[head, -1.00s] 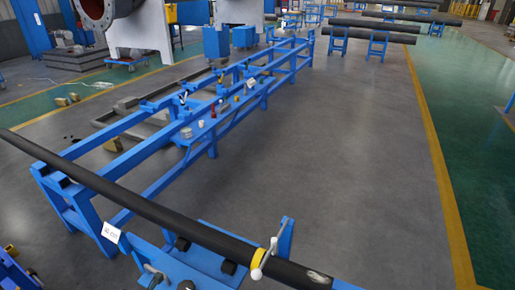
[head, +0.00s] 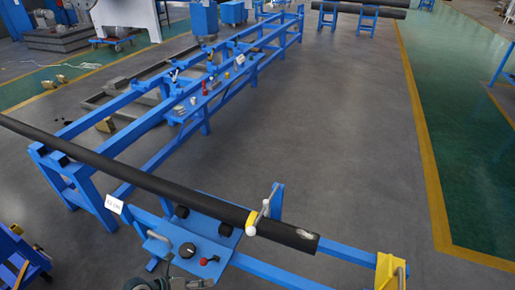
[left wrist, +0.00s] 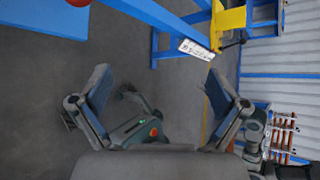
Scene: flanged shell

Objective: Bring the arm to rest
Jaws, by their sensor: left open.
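My left gripper (head: 150,283) shows only in part at the bottom edge of the head view, below the near end of the blue rack. In the left wrist view my left gripper (left wrist: 157,75) has its two fingers wide apart with nothing held between them. Grey floor shows beyond the fingers. My right gripper is not seen in the head view. A long dark pipe (head: 150,183) lies across the blue rack (head: 160,148), above and apart from my left gripper in the picture.
A yellow block (head: 389,270) sits on the rack's near right end. In the left wrist view a blue beam with a white label (left wrist: 195,49) runs beyond the fingers. Floor right of the rack is clear.

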